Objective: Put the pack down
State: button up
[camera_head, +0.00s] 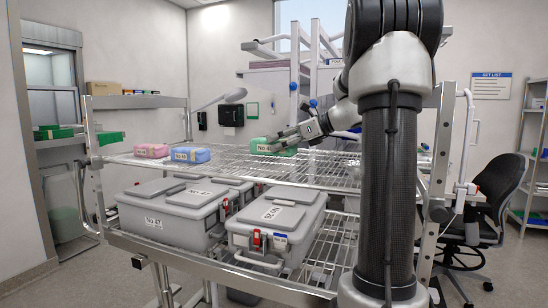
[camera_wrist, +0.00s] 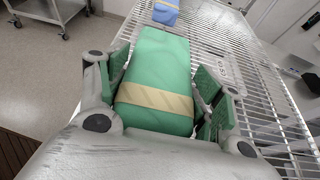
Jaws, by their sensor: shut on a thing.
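A green pack (camera_head: 270,146) with a pale band and a label is at the upper wire shelf (camera_head: 235,166) of the metal cart in the head view. My gripper (camera_head: 285,141) is shut on this green pack, coming from the right. In the wrist view the green pack (camera_wrist: 157,80) lies between the two green-padded fingers, its tan band nearest my palm. The pack is over the wire shelf (camera_wrist: 235,60). I cannot tell whether its underside touches the wires.
A blue pack (camera_head: 190,155) and a pink pack (camera_head: 151,150) sit on the upper shelf to the left. Grey lidded boxes (camera_head: 172,222) stand on the lower shelf. The shelf between the blue and green packs is clear. A black chair (camera_head: 495,195) stands at the right.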

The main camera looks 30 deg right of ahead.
aim_at(281, 156)
jog(key=shift+f, duration=2.4)
jog(key=o, duration=1.3)
jog(key=shift+f, duration=0.1)
